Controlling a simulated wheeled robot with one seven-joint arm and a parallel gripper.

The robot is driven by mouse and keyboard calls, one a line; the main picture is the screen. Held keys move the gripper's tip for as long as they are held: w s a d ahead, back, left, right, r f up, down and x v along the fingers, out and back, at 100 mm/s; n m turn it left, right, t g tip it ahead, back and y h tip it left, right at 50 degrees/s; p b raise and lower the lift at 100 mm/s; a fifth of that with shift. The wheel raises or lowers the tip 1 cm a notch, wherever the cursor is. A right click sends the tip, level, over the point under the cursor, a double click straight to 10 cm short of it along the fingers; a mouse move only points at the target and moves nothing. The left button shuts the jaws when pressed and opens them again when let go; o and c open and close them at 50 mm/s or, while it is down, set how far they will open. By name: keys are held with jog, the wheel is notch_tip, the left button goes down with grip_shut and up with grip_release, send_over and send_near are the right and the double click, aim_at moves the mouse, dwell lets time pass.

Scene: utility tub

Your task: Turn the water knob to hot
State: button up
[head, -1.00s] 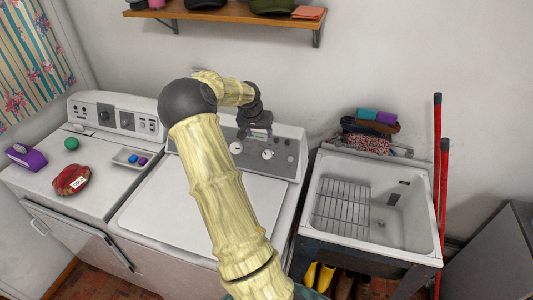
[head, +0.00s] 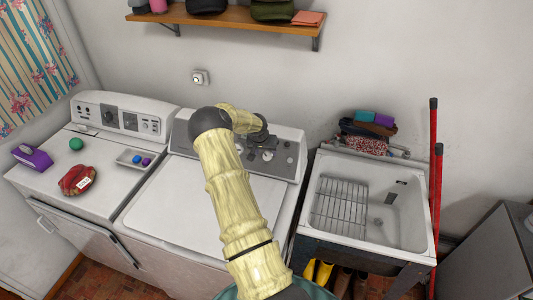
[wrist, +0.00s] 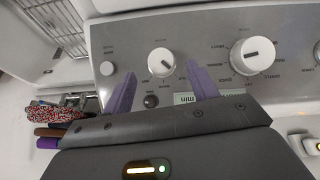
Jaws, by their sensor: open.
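The washer's control panel (head: 288,155) is at the back of the middle machine. In the wrist view, a white round knob (wrist: 161,62) with a dark pointer lies between my two purple fingers. A larger white knob (wrist: 252,56) is to its right. The lettering is too small to read, so I cannot tell which is the water knob. My gripper (wrist: 160,75) is open, with a finger on each side of the smaller knob; contact is not clear. In the head view, my arm hides part of the panel, and a white knob (head: 268,155) shows beside the wrist.
A utility sink (head: 409,249) with a wire rack (head: 340,204) stands to the right, with folded cloths (head: 366,126) behind it. The dryer on the left bears a green ball (head: 76,144) and a red cloth item (head: 77,180). A wooden shelf (head: 225,17) hangs above.

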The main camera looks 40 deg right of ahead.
aim_at(267, 156)
jog(key=p+x, duration=0.1)
jog(key=x, duration=0.3)
jog(key=shift+f, duration=0.1)
jog(key=shift+w+f, duration=0.1)
jog(key=shift+f, duration=0.05)
jog(key=shift+w, duration=0.1)
jog(key=shift+c, duration=0.5)
jog(key=shift+s+d, duration=0.25)
jog(key=shift+d, duration=0.05)
jog(key=c, duration=0.7)
jog(key=shift+c, duration=0.9)
jog(key=shift+w+a+f, duration=0.1)
jog(key=shift+a+f, duration=0.05)
jog(key=shift+a, duration=0.05)
